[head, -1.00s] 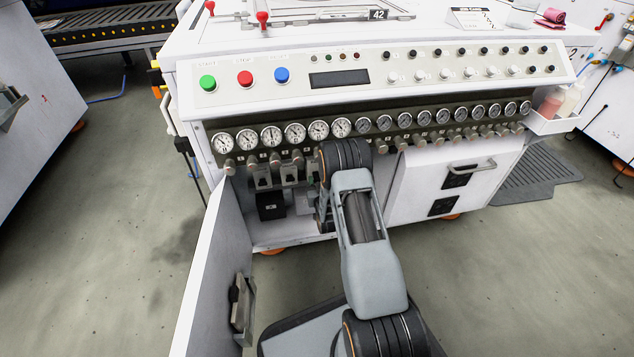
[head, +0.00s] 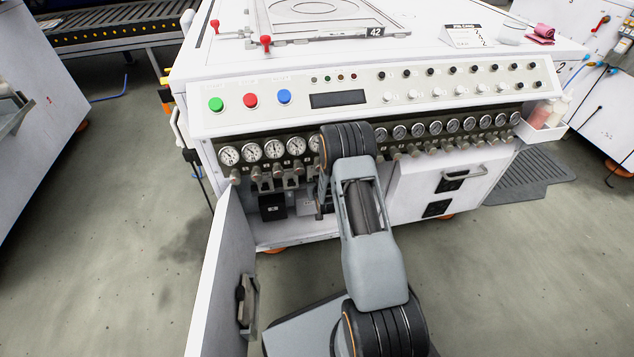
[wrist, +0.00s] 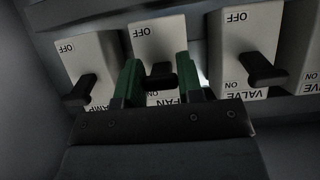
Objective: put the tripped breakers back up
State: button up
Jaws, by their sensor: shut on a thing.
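In the wrist view my gripper (wrist: 158,78) has its green fingers on both sides of the black lever of the FAN breaker (wrist: 150,38) and is shut on it. The printed labels appear upside down, with OFF at the picture's top and ON at the bottom. The FAN lever lies nearer its ON mark. The left breaker (wrist: 92,58), its label ending in AMP, and the VALVE breaker (wrist: 250,35) also have levers toward ON. A further breaker (wrist: 308,50) is cut off at the right edge. In the head view my arm hides the gripper.
The white cabinet door (head: 222,275) hangs open left of my arm. A row of gauges (head: 274,149) and knobs runs above the open bay. A black box (head: 272,207) sits inside it. A closed white panel with a handle (head: 464,171) is to the right.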

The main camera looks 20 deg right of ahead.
jog(key=o, duration=0.9)
jog(key=shift+o, duration=0.2)
jog(key=shift+r, duration=0.1)
jog(key=p+v, duration=0.4)
jog(key=v, duration=0.9)
jog(key=shift+s+r, duration=0.15)
jog(key=shift+s, duration=0.2)
jog(key=shift+a, duration=0.1)
